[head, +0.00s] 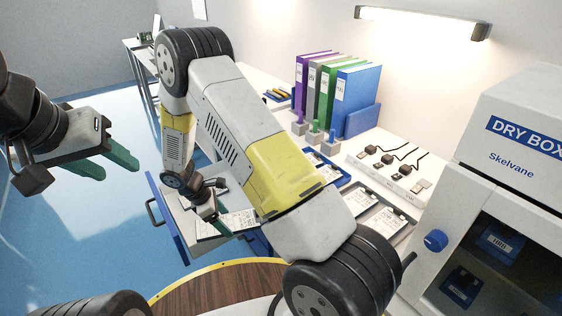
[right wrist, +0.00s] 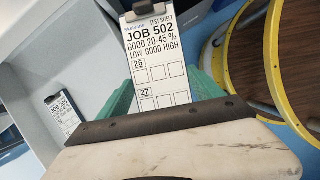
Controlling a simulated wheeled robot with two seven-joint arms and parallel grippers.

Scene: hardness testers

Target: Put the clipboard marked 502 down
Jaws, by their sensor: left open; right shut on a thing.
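The clipboard marked 502 (right wrist: 158,60) is in the right wrist view, with its JOB 502 test sheet facing the camera. My right gripper (right wrist: 160,95) is shut on its near end, a green finger on either side. In the head view that gripper (head: 209,208) is at the open drawer, and a white-sheeted clipboard (head: 232,223) shows at its fingers. I cannot tell whether the held clipboard touches anything beneath. My left gripper (head: 112,158) is open and empty at the left, away from the furniture.
The open drawer (head: 168,222) has a blue front. A smaller-looking clipboard (right wrist: 62,115) lies in a pale compartment. A round yellow-rimmed wooden top (head: 215,290) is close in front.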

